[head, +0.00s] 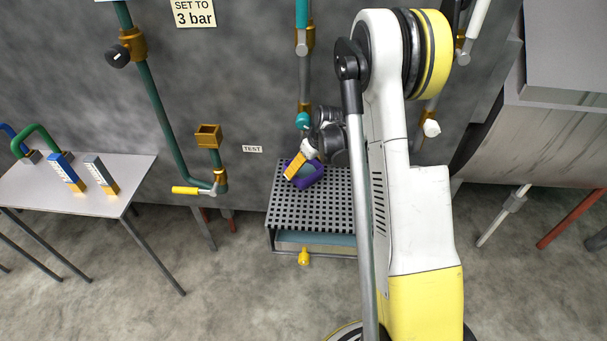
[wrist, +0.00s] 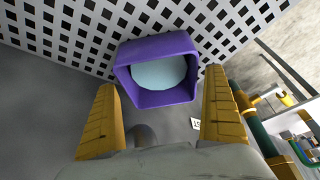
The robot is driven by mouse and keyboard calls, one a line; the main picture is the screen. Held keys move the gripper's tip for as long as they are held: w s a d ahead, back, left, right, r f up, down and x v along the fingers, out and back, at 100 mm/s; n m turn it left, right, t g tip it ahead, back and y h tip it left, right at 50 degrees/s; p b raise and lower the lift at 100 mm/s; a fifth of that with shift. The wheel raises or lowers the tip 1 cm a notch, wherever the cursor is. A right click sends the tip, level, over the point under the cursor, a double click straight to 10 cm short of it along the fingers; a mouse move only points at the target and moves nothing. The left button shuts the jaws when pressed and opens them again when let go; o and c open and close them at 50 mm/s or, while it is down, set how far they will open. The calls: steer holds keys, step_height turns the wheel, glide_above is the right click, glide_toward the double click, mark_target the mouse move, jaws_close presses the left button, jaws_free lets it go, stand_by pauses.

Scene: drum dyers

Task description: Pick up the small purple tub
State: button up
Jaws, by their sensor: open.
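The small purple tub (head: 305,172) stands on a perforated grate in the head view, partly hidden behind my gripper. In the wrist view the purple tub (wrist: 157,51) is seen from above, with a pale blue-grey round surface inside it. My gripper (head: 296,165) is at the tub in the head view. In the wrist view my gripper (wrist: 163,100) is open, with one yellow finger on each side of the picture. The tub lies just beyond the fingertips, between their lines; I cannot tell whether either finger touches it.
A teal pipe (head: 302,120) comes down the wall above the tub. A yellow-handled valve (head: 186,190) is left of the grate. A grey table (head: 130,172) with several items stands far left.

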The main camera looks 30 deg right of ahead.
steer(key=shift+b+x, duration=0.4)
steer(key=shift+x, duration=0.35)
steer(key=shift+w+r, duration=0.1)
steer(key=shift+r, duration=0.1)
steer(key=shift+c, duration=0.7)
steer(key=c, duration=1)
steer(key=shift+o, duration=0.2)
steer(key=shift+a+r, duration=0.1)
